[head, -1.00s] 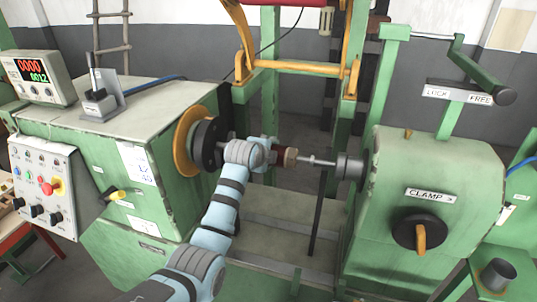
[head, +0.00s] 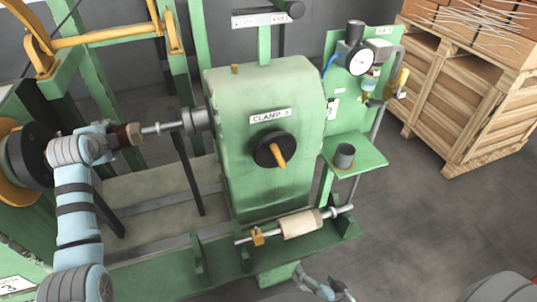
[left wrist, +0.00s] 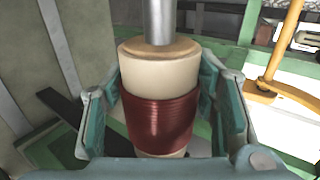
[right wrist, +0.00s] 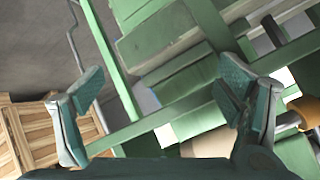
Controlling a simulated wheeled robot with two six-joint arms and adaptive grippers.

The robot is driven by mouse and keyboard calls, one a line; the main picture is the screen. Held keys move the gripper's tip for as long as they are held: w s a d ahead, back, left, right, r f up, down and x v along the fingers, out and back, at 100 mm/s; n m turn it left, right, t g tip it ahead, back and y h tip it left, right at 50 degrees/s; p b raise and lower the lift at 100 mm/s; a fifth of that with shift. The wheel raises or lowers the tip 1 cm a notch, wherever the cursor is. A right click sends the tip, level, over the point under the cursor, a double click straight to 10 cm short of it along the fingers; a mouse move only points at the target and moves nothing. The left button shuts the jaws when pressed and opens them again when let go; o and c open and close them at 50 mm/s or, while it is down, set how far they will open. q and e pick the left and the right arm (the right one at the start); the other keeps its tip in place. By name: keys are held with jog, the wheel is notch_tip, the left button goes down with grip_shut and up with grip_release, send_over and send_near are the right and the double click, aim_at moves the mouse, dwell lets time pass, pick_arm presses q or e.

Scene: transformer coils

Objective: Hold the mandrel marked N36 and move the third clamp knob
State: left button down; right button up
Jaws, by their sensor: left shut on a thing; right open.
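My left gripper (head: 104,143) is shut around a mandrel (head: 126,134) on the shaft between the headstock and the tailstock. In the left wrist view the mandrel (left wrist: 160,118) is a cream cylinder with a dark red winding, between my left fingers (left wrist: 158,62). No N36 mark is legible on it. The clamp knob (head: 270,150), black with an orange lever pointing down and slightly right, sits under a label reading CLAMP 3 (head: 270,116). My right gripper (head: 322,287) is low at the bottom edge, below and apart from the knob. In the right wrist view it is open and empty (right wrist: 160,75).
A second cream mandrel (head: 300,224) lies across the green frame's lower front, below the knob. A green shelf (head: 358,164) with a dark cup (head: 344,154) and a pressure gauge (head: 355,55) stand right of the tailstock (head: 232,110). Wooden crates (head: 465,110) stand at the right back.

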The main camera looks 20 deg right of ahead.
jog(key=w+a+r+m+t, duration=0.2)
jog(key=w+r, duration=0.2)
jog(key=r, duration=0.5)
jog(key=w+a+r+m+t, duration=0.1)
jog(key=w+r+m+t, duration=0.15)
jog(key=r, duration=0.75)
jog(key=m+t, duration=0.3)
send_near(276, 151)
notch_tip(276, 151, down, 4)
jog(key=s+d, duration=0.1)
jog(key=d, duration=0.1)
jog(key=w, duration=1.1)
jog(key=shift+w+r, duration=0.4)
jog(key=c, duration=1)
jog(key=shift+o, duration=0.4)
jog(key=shift+a, duration=0.1)
